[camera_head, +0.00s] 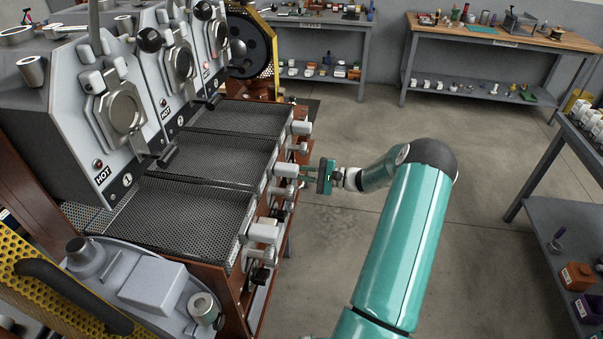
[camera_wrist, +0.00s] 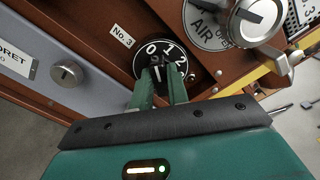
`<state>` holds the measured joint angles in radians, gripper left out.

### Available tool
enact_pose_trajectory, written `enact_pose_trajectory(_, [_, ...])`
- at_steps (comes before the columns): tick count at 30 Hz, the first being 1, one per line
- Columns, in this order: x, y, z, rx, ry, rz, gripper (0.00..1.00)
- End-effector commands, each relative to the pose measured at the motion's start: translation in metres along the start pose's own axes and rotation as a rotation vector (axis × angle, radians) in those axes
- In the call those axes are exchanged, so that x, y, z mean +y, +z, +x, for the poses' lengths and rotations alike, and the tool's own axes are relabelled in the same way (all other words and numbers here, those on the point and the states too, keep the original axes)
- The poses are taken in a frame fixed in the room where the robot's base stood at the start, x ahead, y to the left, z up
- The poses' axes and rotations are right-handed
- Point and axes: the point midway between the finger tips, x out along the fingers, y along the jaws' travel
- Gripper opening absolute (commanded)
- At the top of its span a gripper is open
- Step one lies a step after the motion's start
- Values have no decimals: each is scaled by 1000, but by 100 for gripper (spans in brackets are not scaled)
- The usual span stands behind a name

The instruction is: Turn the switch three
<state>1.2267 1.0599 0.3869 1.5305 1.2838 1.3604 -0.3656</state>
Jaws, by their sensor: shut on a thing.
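Switch three (camera_wrist: 153,49) is a round black dial marked 0, 1 and 2 in white, on a brown panel in the wrist view. A white "No. 3" label (camera_wrist: 123,36) sits at its upper left. My gripper (camera_wrist: 163,76) has its two green fingers shut on the switch's knob, which is mostly hidden between them. The fingers point towards the digits. In the head view my gripper (camera_head: 303,171) reaches left to the front of the roaster bench, and the switch cannot be made out there.
In the wrist view a silver AIR knob (camera_wrist: 252,18) stands close to the right of the switch, and a screw head (camera_wrist: 66,72) is on the grey panel at left. In the head view the roaster's mesh trays (camera_head: 180,215) lie left of my arm. Open floor lies behind it.

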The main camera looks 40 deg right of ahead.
Motion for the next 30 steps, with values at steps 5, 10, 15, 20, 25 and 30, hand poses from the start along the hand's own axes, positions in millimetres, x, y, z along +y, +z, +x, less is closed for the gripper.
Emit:
enact_pose_trajectory(5, [0,0,-1,0,-1,-98,0])
enact_pose_trajectory(10, [0,0,-1,0,-1,-153,0])
enact_pose_trajectory(15, [0,0,0,0,-1,-176,0])
enact_pose_trajectory(20, [1,0,0,0,0,-180,0])
enact_pose_trajectory(25, [1,0,-1,0,0,-179,0])
enact_pose_trajectory(30, [1,0,0,0,0,-178,38])
